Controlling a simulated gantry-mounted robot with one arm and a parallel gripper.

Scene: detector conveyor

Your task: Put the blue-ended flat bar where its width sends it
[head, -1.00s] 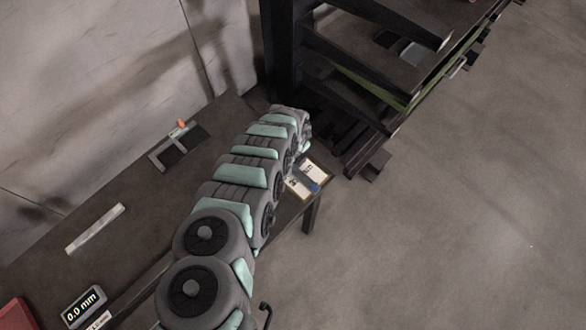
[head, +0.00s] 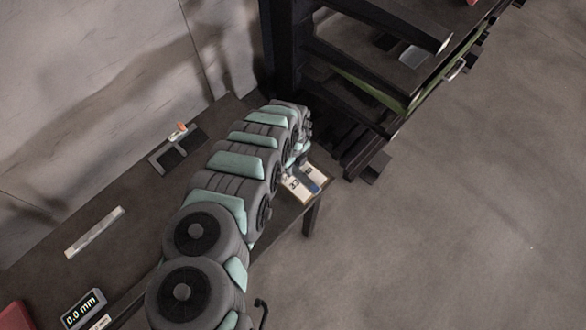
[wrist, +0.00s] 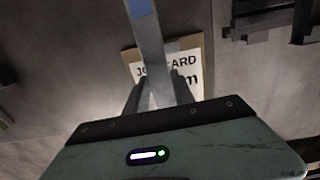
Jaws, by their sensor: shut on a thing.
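The flat bar is grey with a blue end. In the wrist view the bar (wrist: 151,50) runs up from between my fingers to the blue part at the top edge. My gripper (wrist: 160,92) is shut on the bar. A white job card (wrist: 185,70) on a tan backing lies behind it; the bar hides part of its print. In the head view the blue end of the bar (head: 314,187) shows over the card (head: 293,184), near the table's edge. My arm hides most of my gripper there. I cannot tell how high the bar is above the card.
A readout (head: 84,308) shows 0.0 mm at the lower left. A pale strip (head: 95,232) and a dark bracket-like fixture (head: 172,150) with an orange-tipped part lie on the table (head: 135,190). A dark rack (head: 375,75) stands beyond the table's right end. A red object (head: 14,316) is at the left edge.

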